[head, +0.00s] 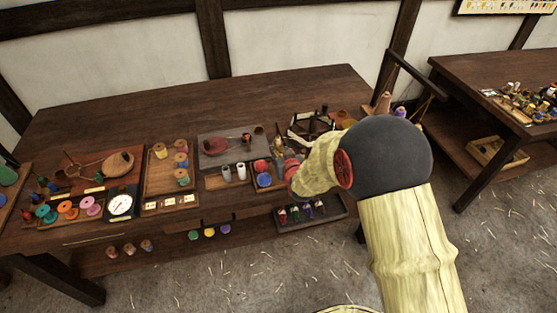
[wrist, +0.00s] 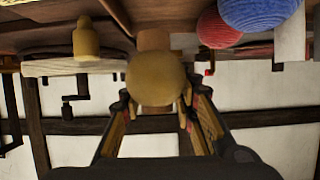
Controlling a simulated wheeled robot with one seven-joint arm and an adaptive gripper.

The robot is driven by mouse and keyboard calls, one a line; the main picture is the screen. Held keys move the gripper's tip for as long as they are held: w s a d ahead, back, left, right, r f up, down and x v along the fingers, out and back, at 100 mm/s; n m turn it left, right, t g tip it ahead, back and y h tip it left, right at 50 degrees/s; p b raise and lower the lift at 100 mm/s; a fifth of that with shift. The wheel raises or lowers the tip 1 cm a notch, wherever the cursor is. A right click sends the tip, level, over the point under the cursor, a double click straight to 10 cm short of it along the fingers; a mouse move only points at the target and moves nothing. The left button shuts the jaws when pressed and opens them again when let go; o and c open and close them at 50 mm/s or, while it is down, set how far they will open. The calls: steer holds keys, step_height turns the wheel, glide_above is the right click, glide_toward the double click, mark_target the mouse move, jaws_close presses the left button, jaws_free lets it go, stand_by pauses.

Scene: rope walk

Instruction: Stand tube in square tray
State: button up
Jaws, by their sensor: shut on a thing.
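My gripper (wrist: 157,103) shows in the wrist view, its two fingers closed on a tan, round-ended piece (wrist: 155,78). The piece is seen nearly end on, so its length is hidden and I cannot tell for sure that it is the tube. In the head view my arm covers the gripper and the held piece. Two small upright cylinders, one grey (head: 227,175) and one white (head: 241,172), stand on the bench left of my arm. I cannot single out the square tray; a wooden tray with spools (head: 150,190) and a grey board (head: 205,162) lie nearby.
Red and blue balls (head: 264,181) sit just left of my arm; a blue ball (wrist: 262,12) looms in the wrist view. A dark rack with small figures (head: 285,222) lies at the bench's front edge. The bench's back left (head: 110,115) is clear.

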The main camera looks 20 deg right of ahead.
steer(key=shift+w+a+f, duration=0.1)
steer(key=shift+w+f, duration=0.25)
steer(key=shift+f, duration=0.1)
steer(key=shift+f+b, duration=0.9)
steer(key=shift+f, duration=0.55)
steer(key=shift+f, duration=0.2)
steer(key=shift+c, duration=0.2)
steer(key=o, duration=0.9)
steer(key=shift+r, duration=0.1)
